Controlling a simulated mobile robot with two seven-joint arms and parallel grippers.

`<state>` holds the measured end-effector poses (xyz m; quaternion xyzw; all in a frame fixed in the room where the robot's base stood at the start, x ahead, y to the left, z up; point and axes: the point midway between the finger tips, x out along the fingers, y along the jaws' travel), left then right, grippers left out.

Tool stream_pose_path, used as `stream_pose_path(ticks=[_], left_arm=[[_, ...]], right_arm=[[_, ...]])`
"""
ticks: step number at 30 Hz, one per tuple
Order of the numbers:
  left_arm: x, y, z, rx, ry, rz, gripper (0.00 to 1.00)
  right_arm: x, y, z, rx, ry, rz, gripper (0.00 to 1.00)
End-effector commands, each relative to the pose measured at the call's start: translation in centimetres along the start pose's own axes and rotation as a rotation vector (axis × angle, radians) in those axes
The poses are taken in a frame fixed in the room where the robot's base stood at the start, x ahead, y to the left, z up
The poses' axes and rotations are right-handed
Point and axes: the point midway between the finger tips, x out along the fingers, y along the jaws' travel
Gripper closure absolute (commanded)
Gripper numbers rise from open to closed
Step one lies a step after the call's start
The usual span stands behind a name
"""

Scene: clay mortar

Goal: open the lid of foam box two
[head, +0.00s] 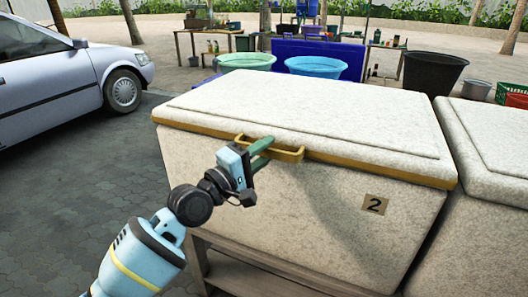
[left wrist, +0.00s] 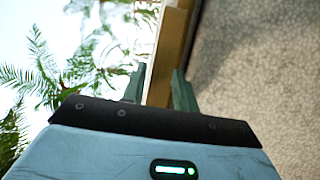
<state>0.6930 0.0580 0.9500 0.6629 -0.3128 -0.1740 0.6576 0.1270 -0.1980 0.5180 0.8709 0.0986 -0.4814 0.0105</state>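Foam box two is the large speckled off-white box (head: 290,190) in the middle of the head view, with a "2" label (head: 375,204) on its front. Its lid (head: 310,112) lies flat on the box, with a yellow-brown strip along its front edge. A yellow handle (head: 287,154) sticks out from that edge; it also shows in the left wrist view (left wrist: 165,60). My left gripper (head: 260,155) is at the handle's left part. Its green fingers (left wrist: 159,88) lie close on both sides of the handle bar and appear shut on it. My right gripper is out of view.
Another foam box (head: 490,150) stands close on the right. A silver car (head: 60,75) is parked at the left. Behind the lid are teal tubs (head: 315,67), a blue crate and a black bin (head: 432,73). Paved ground at the left is clear.

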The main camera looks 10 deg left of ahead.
Motion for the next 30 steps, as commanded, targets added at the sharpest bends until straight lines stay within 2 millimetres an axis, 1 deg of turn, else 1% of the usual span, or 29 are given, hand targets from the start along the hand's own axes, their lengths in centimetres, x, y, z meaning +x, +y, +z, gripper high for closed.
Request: stream_pose_path(ticks=[1, 6, 14, 20, 26, 30], left_arm=[[0.0, 0.0, 0.0, 0.0, 0.0, 0.0, 0.78], [0.0, 0.0, 0.0, 0.0, 0.0, 0.0, 1.0], [0.0, 0.0, 0.0, 0.0, 0.0, -0.001, 1.0], [0.2, 0.8, 0.0, -0.002, -0.001, -0.008, 1.0], [0.7, 3.0, -0.3, -0.013, 0.0, -0.032, 1.0], [1.2, 5.1, -0.5, -0.024, 0.0, -0.06, 1.0]], right_arm=[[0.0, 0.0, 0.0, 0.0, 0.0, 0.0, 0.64], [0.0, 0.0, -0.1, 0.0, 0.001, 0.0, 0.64], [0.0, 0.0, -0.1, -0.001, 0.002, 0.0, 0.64], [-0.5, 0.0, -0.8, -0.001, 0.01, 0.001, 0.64], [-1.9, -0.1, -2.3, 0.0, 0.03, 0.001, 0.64], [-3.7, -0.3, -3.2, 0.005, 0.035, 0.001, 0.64]])
